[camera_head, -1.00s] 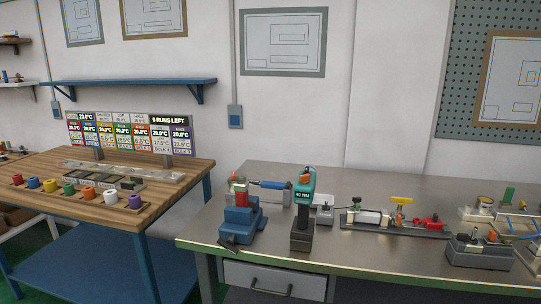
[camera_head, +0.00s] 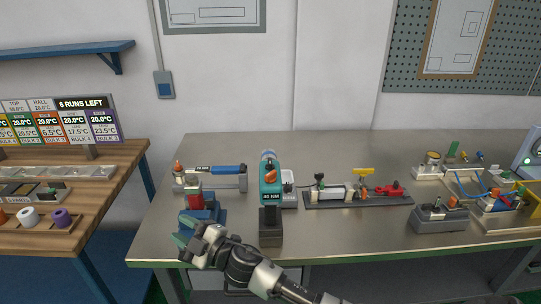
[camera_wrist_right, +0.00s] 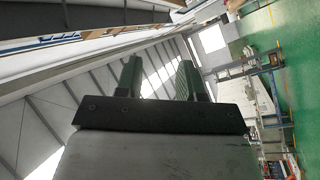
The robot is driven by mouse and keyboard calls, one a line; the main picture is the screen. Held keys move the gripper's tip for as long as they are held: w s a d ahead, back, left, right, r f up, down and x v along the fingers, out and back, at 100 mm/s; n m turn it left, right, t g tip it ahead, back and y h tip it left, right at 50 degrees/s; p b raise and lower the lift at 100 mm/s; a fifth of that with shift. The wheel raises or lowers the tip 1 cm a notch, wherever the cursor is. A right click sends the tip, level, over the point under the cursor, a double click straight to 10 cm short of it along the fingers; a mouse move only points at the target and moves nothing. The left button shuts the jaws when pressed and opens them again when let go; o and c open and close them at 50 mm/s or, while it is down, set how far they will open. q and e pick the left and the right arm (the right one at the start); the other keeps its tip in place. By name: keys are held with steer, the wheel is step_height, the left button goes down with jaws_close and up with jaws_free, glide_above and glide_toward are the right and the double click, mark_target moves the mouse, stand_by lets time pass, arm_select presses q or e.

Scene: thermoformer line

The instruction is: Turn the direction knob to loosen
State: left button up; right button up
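My right gripper (camera_head: 183,231) is in front of and left of the tool, by the bench's front edge, near a blue vise-like fixture (camera_head: 205,216). Its green fingers are apart and empty, as the right wrist view (camera_wrist_right: 158,80) also shows. It is not touching the knob. My left gripper is out of view.
A blue-handled tool (camera_head: 228,170) lies behind the fixture. A rail with a yellow handle and red clamp (camera_head: 360,196) and a grey switch box (camera_head: 438,218) stand to the right. Bare bench top (camera_head: 340,232) lies right of the teal tool. A wooden table (camera_head: 110,193) is at left.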

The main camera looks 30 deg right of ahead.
steer(key=w+a+r+n+g+y, duration=0.2)
steer(key=a+r+n+g+y, duration=0.35)
steer(key=n, duration=0.55)
steer(key=n+g+h+p, duration=0.2)
steer(key=n+g+h, duration=0.1)
steer(key=g+h, duration=1.05)
glide_toward(270, 163)
steer(key=shift+t+h, duration=0.8)
steer(key=f, duration=0.2)
steer(key=s+f+p, duration=0.1)
steer(key=f, duration=0.2)
steer(key=a+f+p, duration=0.1)
steer(key=f, duration=0.1)
steer(key=shift+s+a+f, duration=0.1)
steer(key=shift+s+f, duration=0.1)
steer(key=shift+f, duration=0.15)
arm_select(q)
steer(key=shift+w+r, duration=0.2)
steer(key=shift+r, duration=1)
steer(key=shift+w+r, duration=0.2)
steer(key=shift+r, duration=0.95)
arm_select(e)
steer(key=shift+f, duration=0.7)
jaws_close()
